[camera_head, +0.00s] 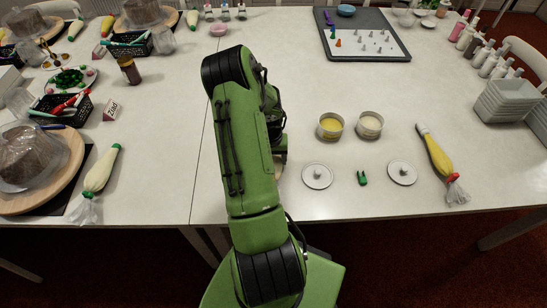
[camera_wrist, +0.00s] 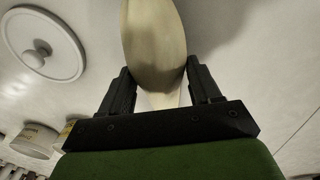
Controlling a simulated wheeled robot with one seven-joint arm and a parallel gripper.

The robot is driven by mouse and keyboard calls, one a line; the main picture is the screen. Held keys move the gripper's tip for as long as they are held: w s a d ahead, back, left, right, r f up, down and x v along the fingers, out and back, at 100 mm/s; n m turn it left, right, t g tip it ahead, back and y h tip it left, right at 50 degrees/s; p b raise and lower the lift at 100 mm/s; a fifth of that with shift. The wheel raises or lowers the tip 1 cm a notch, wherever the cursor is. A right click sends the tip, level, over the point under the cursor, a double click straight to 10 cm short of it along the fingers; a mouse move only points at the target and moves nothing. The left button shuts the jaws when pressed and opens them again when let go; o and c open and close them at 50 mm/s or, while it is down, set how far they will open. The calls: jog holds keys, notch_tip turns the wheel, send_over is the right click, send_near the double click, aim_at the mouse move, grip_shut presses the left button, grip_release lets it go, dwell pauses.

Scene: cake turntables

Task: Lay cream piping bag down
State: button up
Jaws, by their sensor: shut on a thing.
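A cream piping bag (camera_wrist: 152,40) sits between the two black fingers of my gripper (camera_wrist: 160,70) in the wrist view. The fingers press on its sides, and its narrowing pale end points toward the palm. The white tabletop shows behind it; I cannot tell whether the bag touches it. In the head view my green arm hides the gripper and most or all of the held bag. Another cream-coloured piping bag with a green end (camera_head: 102,168) lies at the left, and a yellow piping bag (camera_head: 437,155) lies at the right.
Two small open tubs, one yellow (camera_head: 331,126) and one pale (camera_head: 369,125), stand right of my arm. Two white lids (camera_head: 317,176) (camera_head: 402,172) and a small green piece (camera_head: 362,178) lie before them. A grey tray (camera_head: 335,50) stands behind. White table is bare around these.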

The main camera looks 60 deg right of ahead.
jog(key=shift+f, duration=0.25)
jog(key=o, duration=0.8)
notch_tip(320, 180, up, 16)
jog(key=a+p, duration=0.1)
jog(key=p, duration=0.1)
jog(key=shift+w+f, duration=0.15)
jog(key=shift+w, duration=0.15)
